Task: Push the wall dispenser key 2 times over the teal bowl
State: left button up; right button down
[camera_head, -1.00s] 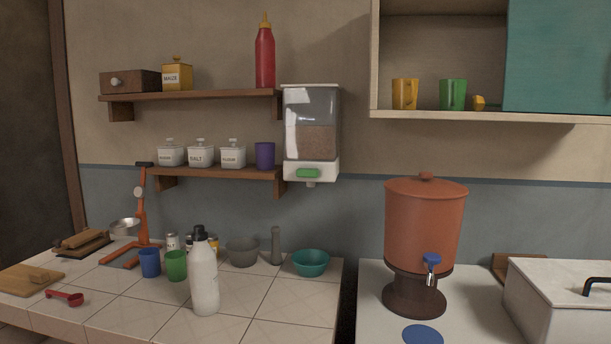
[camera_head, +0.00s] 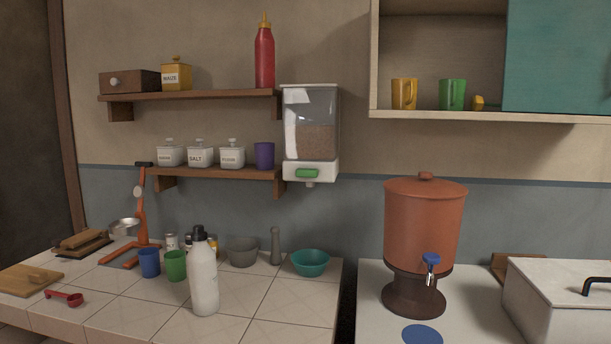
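The wall dispenser (camera_head: 311,135) hangs on the wall right of the shelves, with a clear hopper partly filled with brown grain. Its green key (camera_head: 307,173) is on the white base, above a small spout (camera_head: 310,184). The teal bowl (camera_head: 311,262) stands upright on the tiled counter below the spout, near the counter's right back corner. The inside of the bowl is too small to read for contents. Neither of my grippers is in view.
A white bottle (camera_head: 204,278) stands at the counter's front, left of the bowl. A grey pestle-like cylinder (camera_head: 275,246) and grey bowl (camera_head: 242,251) are just left of the teal bowl. A clay water urn (camera_head: 425,228) stands right, across a gap. Tiles before the teal bowl are clear.

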aim_at(311, 173)
jog(key=i+j+z, duration=0.2)
jog(key=i+j, duration=0.2)
jog(key=j, duration=0.25)
jog(key=i+j+z, duration=0.15)
jog(key=j, duration=0.2)
